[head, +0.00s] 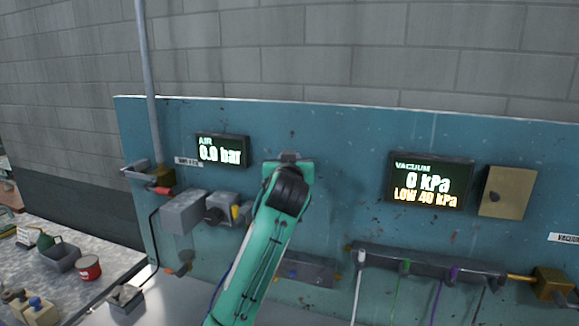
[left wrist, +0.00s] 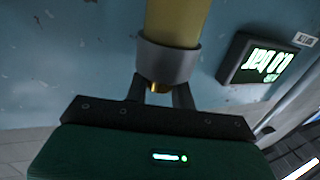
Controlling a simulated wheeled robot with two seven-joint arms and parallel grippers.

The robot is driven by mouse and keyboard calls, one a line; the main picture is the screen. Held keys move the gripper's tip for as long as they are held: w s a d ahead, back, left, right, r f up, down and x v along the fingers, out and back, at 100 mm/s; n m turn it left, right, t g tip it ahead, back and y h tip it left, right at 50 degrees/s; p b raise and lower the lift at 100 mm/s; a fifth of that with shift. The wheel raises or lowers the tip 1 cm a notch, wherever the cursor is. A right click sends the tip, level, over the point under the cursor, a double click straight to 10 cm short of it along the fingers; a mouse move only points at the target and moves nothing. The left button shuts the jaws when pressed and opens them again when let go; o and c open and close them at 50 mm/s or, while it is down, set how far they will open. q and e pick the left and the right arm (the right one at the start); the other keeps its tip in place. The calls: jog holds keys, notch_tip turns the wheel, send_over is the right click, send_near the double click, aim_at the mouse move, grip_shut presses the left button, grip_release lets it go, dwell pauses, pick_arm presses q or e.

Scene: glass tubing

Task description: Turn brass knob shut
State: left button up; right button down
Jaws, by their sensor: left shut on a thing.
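My left gripper (head: 289,158) is up against the teal panel (head: 340,150), just right of and below the AIR display (head: 222,150), which reads 0.0 bar. In the left wrist view, the gripper (left wrist: 160,88) has its fingers close together at a grey collar (left wrist: 168,62) on a thick brass-yellow cylinder (left wrist: 178,22). I take this cylinder to be the brass knob, and the fingers are shut on it. A small brass tip shows between the fingers. In the head view my gripper and arm hide the knob. My right gripper is not in view.
The VACUUM display (head: 430,182) reads 0 kPa, LOW 40 kPa, beside a tan box (head: 507,192). A grey pump or motor (head: 187,211) is left of my arm. A rail with coloured tubes (head: 430,266) and a brass fitting (head: 550,283) are at right. A cluttered bench (head: 112,262) is at left.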

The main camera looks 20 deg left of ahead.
pick_arm(q)
jog(key=n+g+y+b, duration=0.1)
jog(key=n+y+b, duration=0.1)
jog(key=y, duration=0.1)
jog(key=n+g+y+b, duration=0.2)
jog(key=y, duration=0.1)
jog(key=shift+d+f+n, duration=0.1)
jog(key=shift+f+n, duration=0.1)
jog(key=shift+n, duration=0.1)
jog(key=shift+r+n+g+y+b, duration=0.15)
jog(key=shift+n+g+y+b, duration=1.05)
jog(key=shift+n+g+y, duration=0.5)
jog(key=shift+g+y, duration=0.3)
jog(key=shift+y, duration=0.1)
jog(key=o, duration=1)
jog(key=shift+c, duration=0.2)
